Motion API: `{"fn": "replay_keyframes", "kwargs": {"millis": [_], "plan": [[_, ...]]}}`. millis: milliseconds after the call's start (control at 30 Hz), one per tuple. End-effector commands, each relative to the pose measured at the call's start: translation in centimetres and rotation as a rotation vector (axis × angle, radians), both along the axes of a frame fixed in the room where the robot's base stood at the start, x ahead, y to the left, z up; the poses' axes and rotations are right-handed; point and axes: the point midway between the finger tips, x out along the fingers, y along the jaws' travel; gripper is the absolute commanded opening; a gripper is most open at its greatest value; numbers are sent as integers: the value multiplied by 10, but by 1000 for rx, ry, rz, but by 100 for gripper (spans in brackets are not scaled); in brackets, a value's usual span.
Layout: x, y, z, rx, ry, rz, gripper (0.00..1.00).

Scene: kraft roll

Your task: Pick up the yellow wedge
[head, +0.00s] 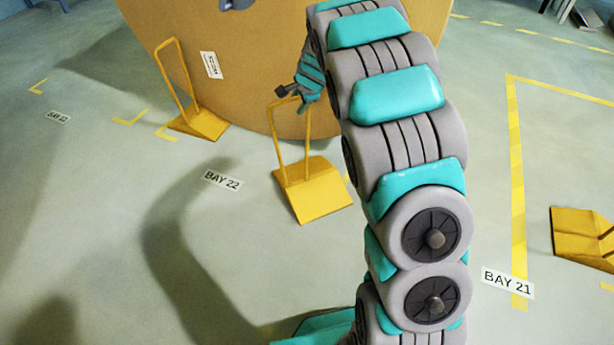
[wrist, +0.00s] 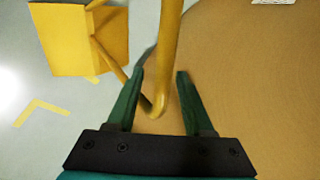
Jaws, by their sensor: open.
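A yellow wedge (head: 314,190) with a tall tube handle stands on the floor in front of the big kraft roll. My gripper (head: 284,92) is at the top of this handle. In the wrist view, my gripper (wrist: 161,76) is open, with one green finger on each side of the handle tube (wrist: 168,60). The tube lies between the fingers, and I see no clear grip on it. The wedge's base (wrist: 70,45) shows at the upper left of the wrist view. A second yellow wedge (head: 198,124) with a handle stands left, beside the roll.
The brown kraft roll (head: 240,55) rises close behind the wedge and fills the right of the wrist view (wrist: 250,80). Another yellow wedge (head: 580,232) lies at the right edge. Floor labels and yellow tape mark the bays. The floor at left is clear.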

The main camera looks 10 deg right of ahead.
Motion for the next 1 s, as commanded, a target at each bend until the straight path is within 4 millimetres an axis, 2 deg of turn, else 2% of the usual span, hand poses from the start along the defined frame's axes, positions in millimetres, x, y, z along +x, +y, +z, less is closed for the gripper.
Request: {"fn": "replay_keyframes", "kwargs": {"millis": [67, 533, 1000], "plan": [[0, 0, 0, 0, 0, 0, 52], [0, 0, 0, 1, 0, 1, 0], [0, 0, 0, 1, 0, 0, 0]]}}
